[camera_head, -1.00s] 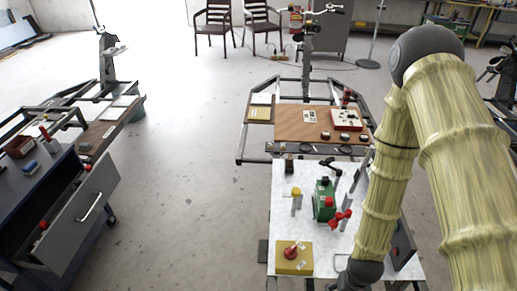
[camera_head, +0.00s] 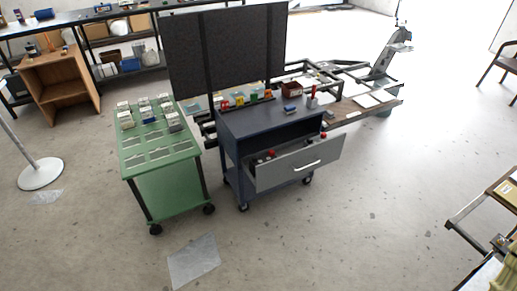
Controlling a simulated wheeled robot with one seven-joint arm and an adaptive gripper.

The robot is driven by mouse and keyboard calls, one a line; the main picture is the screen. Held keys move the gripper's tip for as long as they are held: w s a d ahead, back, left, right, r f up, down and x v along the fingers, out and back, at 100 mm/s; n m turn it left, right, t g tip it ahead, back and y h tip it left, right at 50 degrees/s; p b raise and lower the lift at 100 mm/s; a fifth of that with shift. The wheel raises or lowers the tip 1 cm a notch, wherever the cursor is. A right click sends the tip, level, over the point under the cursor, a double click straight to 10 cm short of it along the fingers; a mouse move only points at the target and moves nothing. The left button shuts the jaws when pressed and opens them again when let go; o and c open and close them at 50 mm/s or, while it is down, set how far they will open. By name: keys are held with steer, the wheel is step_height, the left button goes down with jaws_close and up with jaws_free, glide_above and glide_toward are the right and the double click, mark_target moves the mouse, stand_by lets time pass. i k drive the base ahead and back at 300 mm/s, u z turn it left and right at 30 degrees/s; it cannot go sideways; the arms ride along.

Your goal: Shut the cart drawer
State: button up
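The dark blue-grey cart (camera_head: 262,117) stands near the middle of the view on casters. Its drawer (camera_head: 300,162) is pulled out toward the lower right, with a grey front and a pale bar handle (camera_head: 307,166). A few items, some of them red, show inside the open drawer. Only a small yellowish piece of my arm shows at the bottom right corner. My gripper is out of view.
A green wheeled table (camera_head: 160,148) with small boxes stands left of the cart. A dark panel (camera_head: 225,50) rises behind it. A pale sheet (camera_head: 194,261) lies on the floor in front. The floor right of the drawer is clear. A workbench (camera_head: 368,103) is behind.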

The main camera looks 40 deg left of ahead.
mark_target(292, 160)
steer(key=u, duration=1.95)
steer(key=k, duration=0.85)
steer(key=z, duration=1)
steer(key=i, duration=1)
